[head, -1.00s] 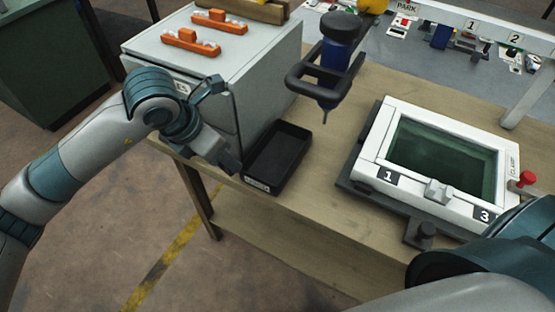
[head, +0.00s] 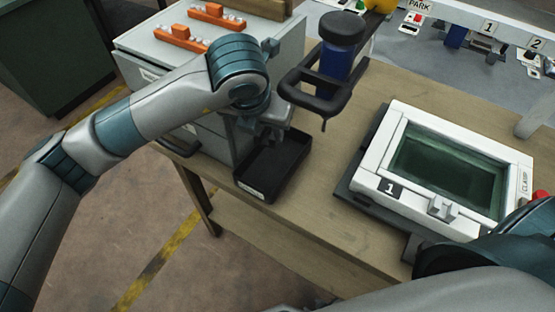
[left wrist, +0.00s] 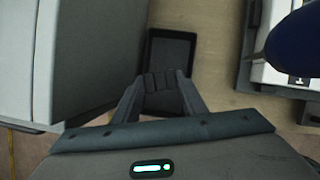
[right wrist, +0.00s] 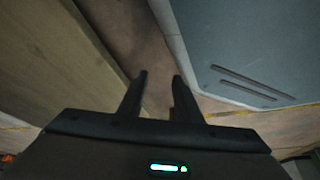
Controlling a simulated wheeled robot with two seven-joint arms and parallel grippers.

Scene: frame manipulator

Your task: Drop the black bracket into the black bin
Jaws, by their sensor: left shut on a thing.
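The black bin (head: 287,184) stands on the wooden table next to the grey cabinet, with a pale label on its front. My left gripper (head: 274,134) hangs over the bin's far part in the head view. In the left wrist view, my left gripper (left wrist: 161,76) is shut on the black bracket (left wrist: 162,83), a small dark ridged piece between the fingers. The bin (left wrist: 194,55) shows beyond the fingertips. The bracket is hard to make out in the head view. My right gripper (right wrist: 160,77) is open and empty; the head view does not show its fingers.
The grey cabinet (head: 205,145) with orange handled pieces (head: 190,40) on top is close left of the bin. A white framed fixture (head: 385,150) sits right, with bare table between.

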